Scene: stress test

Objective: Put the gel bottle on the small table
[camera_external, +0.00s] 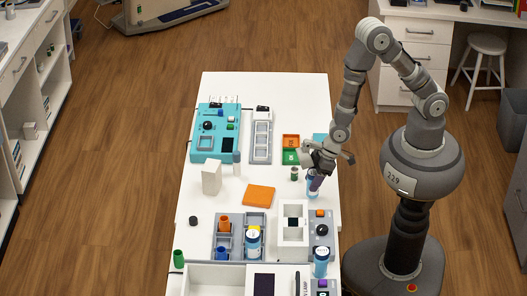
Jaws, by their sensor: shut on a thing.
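My gripper (316,170) is over the right side of a long white table (275,90), pointing down. It is shut on a small blue and purple bottle (314,184), which seems to be the gel bottle; its label is too small to read. The jaws hide its top, and I cannot tell whether its base touches the table. Similar blue-and-white containers stand in a grey tray (253,243) and at the front right (321,262). I cannot tell for sure which surface is the small table; a white stool (487,45) stands at the back right.
Teal device (207,145), grey panel (262,130), white block (211,178), orange pad (259,195) and a white box with a dark opening (293,236) crowd the white table. Its far end is clear. A white drawer desk (415,30) stands behind my arm.

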